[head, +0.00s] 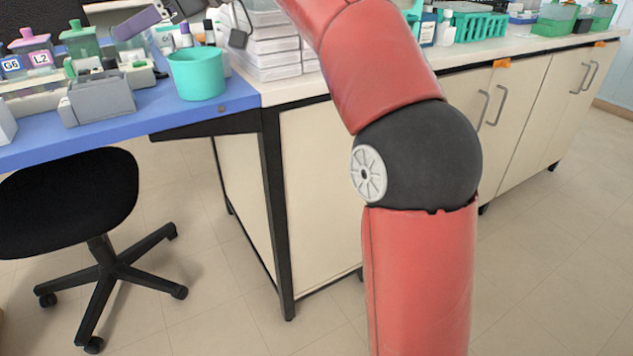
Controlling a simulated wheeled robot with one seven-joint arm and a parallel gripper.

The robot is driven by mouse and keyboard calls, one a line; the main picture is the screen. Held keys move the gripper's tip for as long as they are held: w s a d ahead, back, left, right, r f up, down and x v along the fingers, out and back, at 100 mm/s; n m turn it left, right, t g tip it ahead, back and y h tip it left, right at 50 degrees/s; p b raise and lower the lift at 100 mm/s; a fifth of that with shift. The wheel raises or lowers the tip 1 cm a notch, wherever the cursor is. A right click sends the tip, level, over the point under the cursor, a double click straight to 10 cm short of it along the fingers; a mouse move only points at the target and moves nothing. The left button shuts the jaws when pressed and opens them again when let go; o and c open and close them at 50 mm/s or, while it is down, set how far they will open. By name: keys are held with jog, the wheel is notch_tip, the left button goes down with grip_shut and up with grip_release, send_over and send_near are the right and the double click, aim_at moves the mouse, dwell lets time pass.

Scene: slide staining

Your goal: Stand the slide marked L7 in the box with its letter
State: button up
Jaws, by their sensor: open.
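My gripper (137,24) is at the top left, a purple-grey finger showing above the blue table, partly cut by the frame edge. It is open, and I see nothing held in it. A pink-lidded container (32,43) stands at the left of the table. A blue label G6 (11,65) and a pink label L2 (40,58) show in front of it; I cannot tell what they are fixed to. A green-lidded container (79,40) stands beside it. A grey slotted block (101,99) sits in front. I cannot make out a slide marked L7.
A teal cup (197,75) stands near the right end of the blue table (165,118). Stacked white trays (275,47) and a green rack (480,26) are on the counter behind. A black chair (65,200) stands before the table.

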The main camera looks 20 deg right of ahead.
jog(key=s+d+f+m+t+h, duration=0.1)
jog(key=s+d+f+m+h, duration=0.3)
jog(key=s+d+f, duration=0.3)
jog(key=s+d+f+m+t+h, duration=0.1)
jog(key=s+d+f+m+h, duration=0.3)
jog(key=f, duration=1)
jog(key=s+d+f+m+t+h, duration=0.1)
jog(key=s+d+f+m+h, duration=0.4)
jog(key=s+d+f+m, duration=0.3)
jog(key=s+d+f, duration=0.3)
jog(key=s+d, duration=0.1)
jog(key=s, duration=0.3)
jog(key=shift+s, duration=0.2)
